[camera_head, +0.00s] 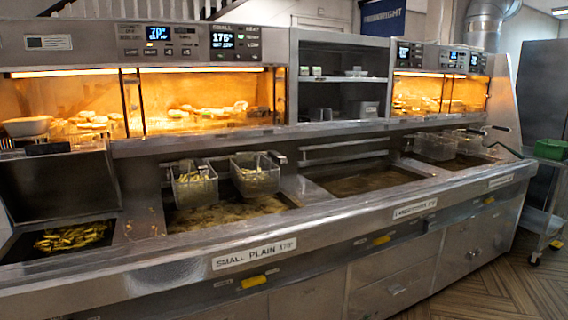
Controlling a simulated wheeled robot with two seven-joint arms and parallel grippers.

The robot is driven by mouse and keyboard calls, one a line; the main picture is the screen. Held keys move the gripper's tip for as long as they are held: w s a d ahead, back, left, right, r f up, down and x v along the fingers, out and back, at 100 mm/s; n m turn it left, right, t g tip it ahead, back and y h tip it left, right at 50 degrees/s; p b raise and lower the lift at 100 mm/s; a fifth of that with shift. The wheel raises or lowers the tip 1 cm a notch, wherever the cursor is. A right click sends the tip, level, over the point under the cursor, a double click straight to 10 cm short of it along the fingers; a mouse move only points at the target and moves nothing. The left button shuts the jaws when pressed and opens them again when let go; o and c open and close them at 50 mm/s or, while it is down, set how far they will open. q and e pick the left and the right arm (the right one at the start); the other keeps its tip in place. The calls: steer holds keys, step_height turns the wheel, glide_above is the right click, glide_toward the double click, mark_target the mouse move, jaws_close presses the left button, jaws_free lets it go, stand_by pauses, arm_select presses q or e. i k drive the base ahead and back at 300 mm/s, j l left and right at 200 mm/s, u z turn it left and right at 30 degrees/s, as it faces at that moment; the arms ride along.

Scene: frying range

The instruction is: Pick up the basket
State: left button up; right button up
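A wire fry basket (194,186) holding some pale fries hangs over the left oil vat. A second wire basket (255,174) with fries hangs right beside it, a little farther right, with its dark handle at the back. More wire baskets (435,147) stand at the right fryer vat, and another one (468,141) is just right of that. Which basket the task means I cannot tell. Neither of my grippers shows in the head view.
The steel fryer counter runs across the view, with a front ledge labelled "SMALL PLAIN" (254,254). Open vats of oil (370,180) lie behind it. A bin of fries (74,236) is at the left. Lit warming cabinets (200,100) stand behind. A cart with a green tray (551,149) is at the right, with open floor (490,295) in front.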

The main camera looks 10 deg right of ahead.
mark_target(196, 178)
steer(key=i+l+u, duration=0.35)
steer(key=i+l, duration=0.3)
steer(key=i+l+u, duration=0.3)
steer(key=i+l, duration=0.45)
